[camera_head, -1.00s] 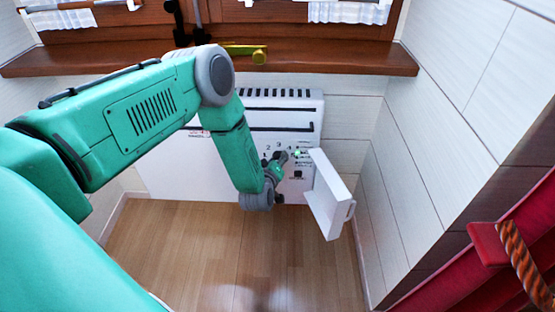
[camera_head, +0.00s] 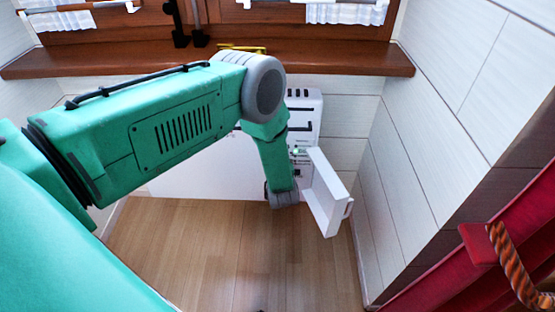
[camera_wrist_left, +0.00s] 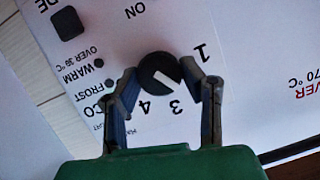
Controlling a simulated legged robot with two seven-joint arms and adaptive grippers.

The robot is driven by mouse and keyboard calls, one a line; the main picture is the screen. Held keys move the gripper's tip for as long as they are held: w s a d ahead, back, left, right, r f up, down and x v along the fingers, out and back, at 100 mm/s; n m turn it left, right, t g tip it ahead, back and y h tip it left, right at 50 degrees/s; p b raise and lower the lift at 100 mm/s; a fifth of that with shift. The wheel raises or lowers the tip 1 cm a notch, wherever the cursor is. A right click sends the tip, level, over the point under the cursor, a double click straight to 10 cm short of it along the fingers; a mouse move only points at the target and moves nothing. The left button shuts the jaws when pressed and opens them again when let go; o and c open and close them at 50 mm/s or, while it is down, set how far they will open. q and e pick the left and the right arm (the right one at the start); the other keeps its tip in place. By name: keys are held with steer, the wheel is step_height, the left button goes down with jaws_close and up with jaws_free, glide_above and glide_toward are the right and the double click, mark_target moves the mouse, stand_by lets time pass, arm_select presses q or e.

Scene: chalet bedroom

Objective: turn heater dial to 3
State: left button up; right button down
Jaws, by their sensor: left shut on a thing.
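The white heater (camera_head: 215,168) stands against the wall under the window sill; my left arm hides much of its control panel in the head view. In the left wrist view the dark round dial (camera_wrist_left: 158,70) sits on the white panel with the printed numbers 1, 3 and 4 around it. The 2 is hidden, and a pale notch on the dial faces the lower right. My left gripper (camera_wrist_left: 163,82) has one finger on each side of the dial and is shut on it. My right gripper is not in view.
A white flap (camera_head: 326,194) stands open at the heater's right end, close beside my left wrist. The wooden sill (camera_head: 345,58) runs above the heater. A dark button (camera_wrist_left: 67,23) is on the panel. The wooden floor (camera_head: 215,250) in front is clear.

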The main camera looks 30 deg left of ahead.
arm_select(q)
steer(key=shift+d+f+m+g+y+b, duration=0.15)
steer(key=shift+m+y+b, duration=0.25)
steer(key=shift+m, duration=0.35)
steer(key=shift+d+f+m+g+y+b, duration=0.1)
steer(key=shift+m+g+y+b, duration=0.15)
steer(key=shift+m+y, duration=0.4)
steer(key=shift+d+f+m+g+y+b, duration=0.1)
steer(key=shift+m+y+b, duration=0.2)
steer(key=shift+m, duration=0.6)
steer(key=o, duration=1.1)
steer(key=shift+o, duration=0.2)
steer(key=shift+r, duration=0.1)
steer(key=shift+r, duration=0.1)
steer(key=v, duration=1.2)
steer(key=shift+w, duration=0.1)
